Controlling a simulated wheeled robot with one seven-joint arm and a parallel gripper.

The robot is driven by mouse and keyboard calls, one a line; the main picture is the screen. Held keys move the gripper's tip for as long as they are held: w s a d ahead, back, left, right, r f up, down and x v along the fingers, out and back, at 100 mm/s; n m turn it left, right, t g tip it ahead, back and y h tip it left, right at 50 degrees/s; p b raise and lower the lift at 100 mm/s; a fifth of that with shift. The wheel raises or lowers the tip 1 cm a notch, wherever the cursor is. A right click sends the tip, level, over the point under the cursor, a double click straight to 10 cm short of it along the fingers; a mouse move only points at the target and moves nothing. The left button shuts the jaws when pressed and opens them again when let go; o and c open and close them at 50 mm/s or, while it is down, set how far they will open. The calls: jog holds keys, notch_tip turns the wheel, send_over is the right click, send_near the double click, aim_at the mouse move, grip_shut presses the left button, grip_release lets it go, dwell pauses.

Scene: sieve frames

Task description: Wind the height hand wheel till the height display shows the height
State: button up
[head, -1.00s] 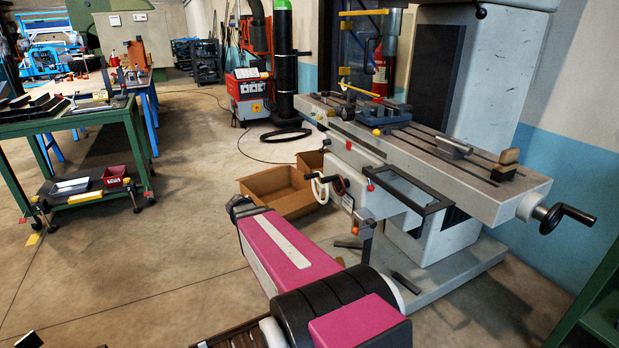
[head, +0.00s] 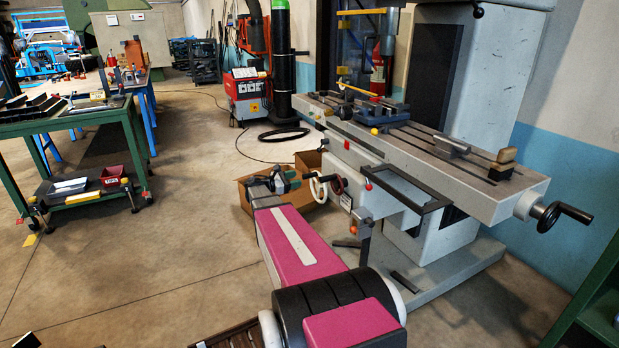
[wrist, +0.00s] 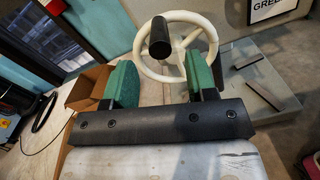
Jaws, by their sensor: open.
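A white spoked hand wheel (head: 314,187) with a dark handle is on the near side of the milling machine (head: 430,160). In the wrist view the white hand wheel (wrist: 188,62) is just beyond my gripper (wrist: 162,82). Its black handle (wrist: 158,37) points towards the camera, above and between the two green fingers. The fingers stand apart with nothing between them. In the head view my gripper (head: 284,182) is just left of the wheel.
A cardboard box (head: 243,190) stands on the floor behind my gripper. A black crank (head: 562,215) sticks out from the table's right end. A green workbench (head: 80,120) is at the left. The floor between bench and machine is mostly clear.

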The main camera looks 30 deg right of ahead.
aim_at(317, 174)
jog(key=d, duration=0.7)
jog(key=shift+s+d, duration=0.2)
jog(key=shift+s, duration=0.15)
grip_shut()
